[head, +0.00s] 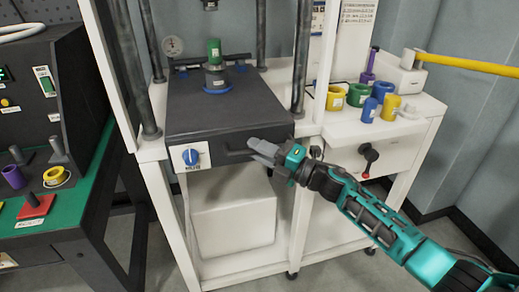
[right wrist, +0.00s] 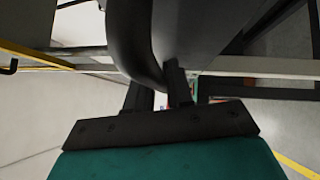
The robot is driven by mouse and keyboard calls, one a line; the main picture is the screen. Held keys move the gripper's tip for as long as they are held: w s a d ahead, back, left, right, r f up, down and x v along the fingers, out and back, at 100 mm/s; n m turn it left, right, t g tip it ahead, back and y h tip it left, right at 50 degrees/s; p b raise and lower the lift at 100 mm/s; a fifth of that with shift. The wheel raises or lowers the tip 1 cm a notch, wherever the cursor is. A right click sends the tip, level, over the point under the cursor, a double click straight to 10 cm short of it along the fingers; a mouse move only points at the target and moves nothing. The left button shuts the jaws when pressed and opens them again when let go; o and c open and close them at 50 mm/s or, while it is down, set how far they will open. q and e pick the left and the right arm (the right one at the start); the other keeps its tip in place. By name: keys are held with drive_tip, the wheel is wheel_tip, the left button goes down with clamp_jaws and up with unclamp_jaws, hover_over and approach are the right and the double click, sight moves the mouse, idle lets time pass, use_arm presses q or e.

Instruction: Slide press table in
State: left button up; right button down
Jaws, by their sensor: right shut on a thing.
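The press table (head: 190,108) is a dark grey slab between the press columns, with its front edge at the front of the white frame. A dark handle (head: 232,154) runs along its front face. My right gripper (head: 262,148) is at the right part of this handle. In the right wrist view the gripper (right wrist: 160,92) is shut on the dark curved handle (right wrist: 138,40). A dark grey cylinder with a green top (head: 214,62) stands on a blue ring (head: 217,90) towards the back of the table. My left gripper is not in view.
A white box (head: 235,215) stands below. A green-topped bench (head: 85,190) with small parts is at left.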

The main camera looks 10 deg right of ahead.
drive_tip(key=shift+w+d+r, duration=0.1)
drive_tip(key=shift+w+r, duration=0.1)
drive_tip(key=c, duration=1.4)
unclamp_jaws()
drive_tip(key=o, duration=0.3)
drive_tip(key=shift+w+f, duration=0.1)
drive_tip(key=shift+f, duration=0.05)
drive_tip(key=v, duration=1.2)
drive_tip(key=shift+s+d, duration=0.2)
drive_tip(key=shift+s, duration=0.2)
